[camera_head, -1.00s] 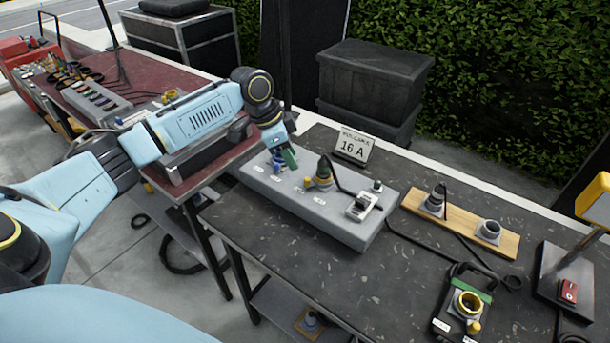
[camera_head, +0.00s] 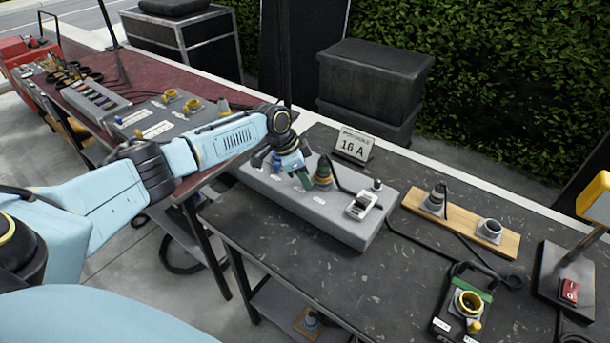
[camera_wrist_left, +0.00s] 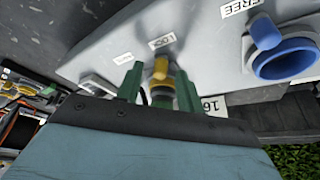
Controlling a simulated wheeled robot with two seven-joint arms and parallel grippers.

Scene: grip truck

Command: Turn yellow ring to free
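The yellow ring (camera_head: 323,181) sits around the base of a dark green plug (camera_head: 324,167) on the grey box (camera_head: 338,229). My left gripper (camera_head: 308,181) is just left of the ring in the head view. In the left wrist view its two green fingers (camera_wrist_left: 159,88) are apart, with the yellow ring (camera_wrist_left: 161,66) showing between and beyond them. I cannot tell whether they touch it. A FREE label (camera_wrist_left: 240,8) is beside a blue socket (camera_wrist_left: 282,50); another label (camera_wrist_left: 162,42) is by the ring. My right gripper is not in view.
A white switch unit (camera_head: 362,205) with a cable is on the box, right of the plug. A "16 A" sign (camera_head: 355,144) stands behind. A wooden board (camera_head: 462,222) with a grey plug and socket lies to the right.

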